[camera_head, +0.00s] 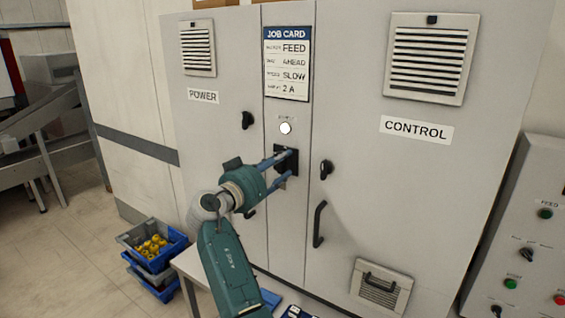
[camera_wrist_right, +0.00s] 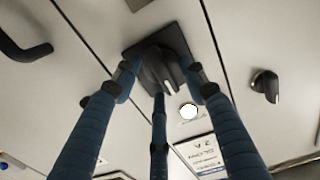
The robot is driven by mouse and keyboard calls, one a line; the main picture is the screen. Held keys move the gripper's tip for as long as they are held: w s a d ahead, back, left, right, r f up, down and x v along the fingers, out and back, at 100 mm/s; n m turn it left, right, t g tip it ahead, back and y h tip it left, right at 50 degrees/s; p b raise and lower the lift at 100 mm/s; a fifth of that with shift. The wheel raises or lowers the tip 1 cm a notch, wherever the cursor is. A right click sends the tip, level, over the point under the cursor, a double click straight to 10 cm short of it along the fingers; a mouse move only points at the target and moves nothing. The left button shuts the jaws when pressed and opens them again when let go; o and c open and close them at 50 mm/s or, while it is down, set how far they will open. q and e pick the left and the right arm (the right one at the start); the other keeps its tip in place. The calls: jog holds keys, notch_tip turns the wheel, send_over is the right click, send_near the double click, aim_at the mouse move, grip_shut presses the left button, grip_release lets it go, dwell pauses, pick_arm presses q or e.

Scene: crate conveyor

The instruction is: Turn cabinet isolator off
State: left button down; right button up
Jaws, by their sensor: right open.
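The cabinet isolator (camera_head: 292,160) is a black square plate with a rotary handle on the narrow middle panel of the grey cabinet (camera_head: 225,75). In the right wrist view the isolator (camera_wrist_right: 150,48) is at top centre, with its handle pointing toward the lower part of the picture. My right gripper (camera_head: 284,168) is open at the isolator. Its blue fingers (camera_wrist_right: 160,80) spread around the handle in the wrist view; I cannot tell whether they touch it. The fingers partly hide the isolator in the head view. My left gripper is not in view.
A white round lamp (camera_head: 285,128) and a job card (camera_head: 287,64) are above the isolator. Black latches (camera_head: 247,120) and (camera_head: 326,170) flank it, and a door handle (camera_head: 319,223) stands out at lower right. Blue crates (camera_head: 160,262) are at lower left, a control box (camera_head: 530,220) at right.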

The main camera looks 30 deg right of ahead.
jog(key=shift+a, duration=0.25)
jog(key=shift+c, duration=0.8)
jog(key=shift+r, duration=0.1)
grip_shut()
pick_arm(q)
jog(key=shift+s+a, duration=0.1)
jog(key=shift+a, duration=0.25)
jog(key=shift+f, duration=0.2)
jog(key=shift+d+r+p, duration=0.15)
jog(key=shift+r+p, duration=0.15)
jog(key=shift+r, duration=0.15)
pick_arm(e)
jog(key=n, duration=1.2)
jog(key=w+n, duration=0.1)
jog(key=n, duration=0.4)
jog(key=shift+a+r+n, duration=0.2)
jog(key=shift+r+n, duration=0.1)
jog(key=shift+n, duration=0.1)
